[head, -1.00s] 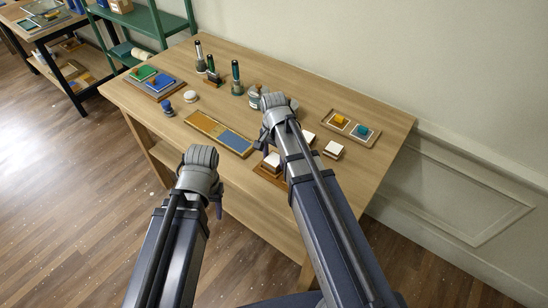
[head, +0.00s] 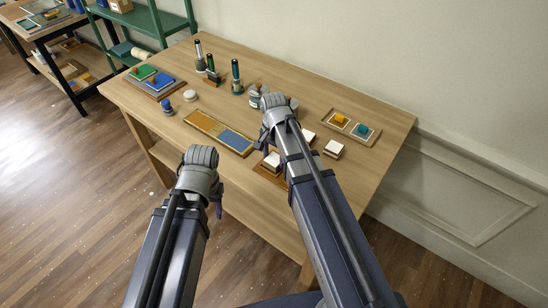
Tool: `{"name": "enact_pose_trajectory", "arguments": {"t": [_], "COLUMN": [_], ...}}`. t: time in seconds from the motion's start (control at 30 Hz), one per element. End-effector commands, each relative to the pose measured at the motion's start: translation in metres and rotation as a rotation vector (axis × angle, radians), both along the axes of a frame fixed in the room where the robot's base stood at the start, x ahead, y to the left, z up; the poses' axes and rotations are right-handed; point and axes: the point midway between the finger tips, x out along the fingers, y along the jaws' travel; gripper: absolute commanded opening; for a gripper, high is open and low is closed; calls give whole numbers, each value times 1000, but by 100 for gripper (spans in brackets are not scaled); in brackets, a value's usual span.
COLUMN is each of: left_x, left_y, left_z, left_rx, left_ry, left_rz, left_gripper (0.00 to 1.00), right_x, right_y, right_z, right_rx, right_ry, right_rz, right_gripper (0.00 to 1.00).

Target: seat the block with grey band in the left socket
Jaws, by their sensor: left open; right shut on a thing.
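My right gripper (head: 263,140) reaches over the table from the front, and its wrist and arm hide most of its jaws. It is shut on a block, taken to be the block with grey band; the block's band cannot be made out. A brown wooden base (head: 262,174) lies just below it, with a white-topped block (head: 272,159) at its left part. Whether that block is the held one, and whether it sits in the left socket, I cannot tell. The base's right part is behind my arm. My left gripper (head: 217,207) is open and empty in front of the table edge.
Loose white blocks (head: 333,149) (head: 308,136) lie right of my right arm. A tray (head: 350,131) with yellow and teal pieces is behind them. A tan-and-blue board (head: 218,133) lies left of the base. Dark bottles (head: 236,77) stand at the back.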

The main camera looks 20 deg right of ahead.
Motion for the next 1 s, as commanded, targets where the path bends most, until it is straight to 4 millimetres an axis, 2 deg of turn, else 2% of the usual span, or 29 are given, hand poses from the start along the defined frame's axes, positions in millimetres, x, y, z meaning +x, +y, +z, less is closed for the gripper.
{"name": "enact_pose_trajectory", "arguments": {"t": [0.1, 0.13, 0.37, 0.73, 1.0], "left_x": [0, 0, 0, 0, 0], "left_y": [0, 0, 0, 0, 0], "left_z": [0, 0, 0, 3, 26], "left_rx": [0, 0, 0, 0, 0], "left_ry": [0, 0, 0, 0, 0], "left_rz": [0, 0, 0, 0, 0], "left_gripper": [50, 50, 50, 50, 50], "right_x": [0, 0, 0, 0, 0], "right_y": [0, 0, 0, 0, 0], "right_z": [0, 0, 0, 3, 26], "right_rx": [0, 0, 0, 0, 0], "right_ry": [0, 0, 0, 0, 0], "right_rz": [0, 0, 0, 0, 0], "right_gripper": [14, 72, 98, 100, 100]}}
